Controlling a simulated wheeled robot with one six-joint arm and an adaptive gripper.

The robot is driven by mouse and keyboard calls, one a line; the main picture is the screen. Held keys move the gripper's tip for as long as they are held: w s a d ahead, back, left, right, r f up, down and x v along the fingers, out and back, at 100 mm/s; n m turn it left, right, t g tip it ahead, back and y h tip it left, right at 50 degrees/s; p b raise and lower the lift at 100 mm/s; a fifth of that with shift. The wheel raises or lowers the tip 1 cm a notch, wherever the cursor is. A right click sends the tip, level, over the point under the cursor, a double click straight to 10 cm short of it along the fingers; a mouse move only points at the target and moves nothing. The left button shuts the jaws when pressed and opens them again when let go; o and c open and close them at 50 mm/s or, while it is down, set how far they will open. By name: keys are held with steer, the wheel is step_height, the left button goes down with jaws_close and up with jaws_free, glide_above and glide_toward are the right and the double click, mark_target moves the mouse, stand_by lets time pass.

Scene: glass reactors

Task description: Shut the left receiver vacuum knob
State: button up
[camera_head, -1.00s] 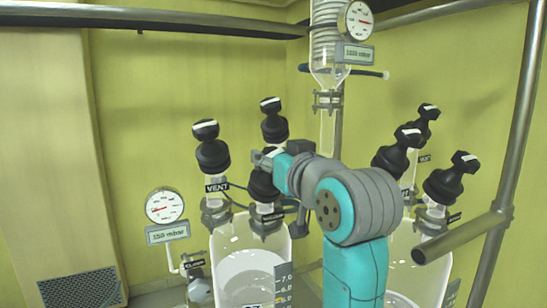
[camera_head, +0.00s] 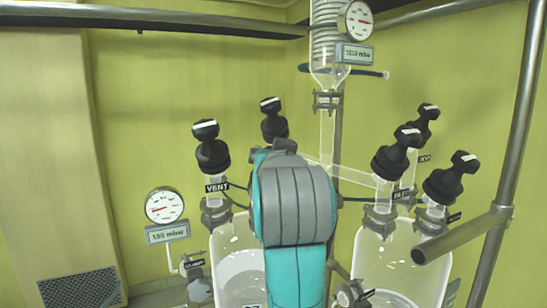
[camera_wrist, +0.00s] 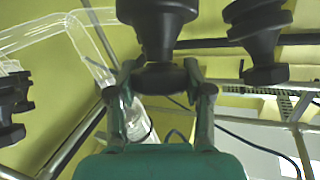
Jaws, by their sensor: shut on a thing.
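The left receiver (camera_head: 235,240) is a clear glass vessel at bottom centre-left in the head view. Its vent knob (camera_head: 211,150) is black with a white bar and stands upright above a VENT tag (camera_head: 217,187). The vacuum knob beside it is hidden behind my arm in the head view. In the wrist view a black knob (camera_wrist: 163,76) sits between my two fingers. My gripper (camera_wrist: 160,82) is shut on this knob's black end, one finger on each side. The knob's turn angle cannot be told. My gripper is hidden by my arm in the head view.
A second black knob (camera_wrist: 262,35) stands close right of the held one in the wrist view. Another black knob (camera_head: 273,120) rises behind my arm. The right vessel (camera_head: 405,250) carries several black knobs. A dial gauge (camera_head: 164,207) hangs at left. A metal rail (camera_head: 465,237) juts at right.

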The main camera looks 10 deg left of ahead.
steer(key=o, duration=1.2)
steer(key=shift+c, duration=0.2)
steer(key=v, duration=1.2)
steer(key=shift+f, duration=0.1)
